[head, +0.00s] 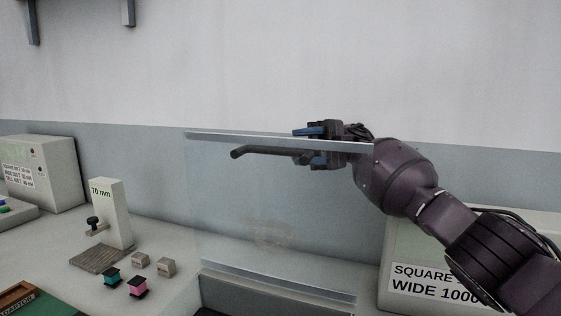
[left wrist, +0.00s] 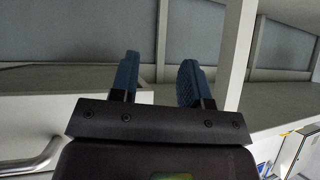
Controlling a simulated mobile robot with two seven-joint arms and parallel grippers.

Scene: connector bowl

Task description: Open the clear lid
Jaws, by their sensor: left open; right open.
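The clear lid (head: 290,200) stands raised, nearly upright, in the middle of the head view. It has a pale top edge, a lower pale strip and a dark bar handle (head: 262,152) near the top. My right gripper (head: 316,146) is at the lid's top right, its blue-padded fingers apart, one above and one below the top edge, close to the handle's right end. Whether the fingers touch the lid is unclear. My left gripper (left wrist: 158,80) shows only in the left wrist view, open with nothing between its fingers.
A white 70 mm stand (head: 112,212) is at the left, with a green spool (head: 111,276), a pink spool (head: 137,287) and small grey blocks (head: 153,264) near it. A labelled box (head: 400,250) stands right, behind my right arm. A grey box (head: 48,172) is far left.

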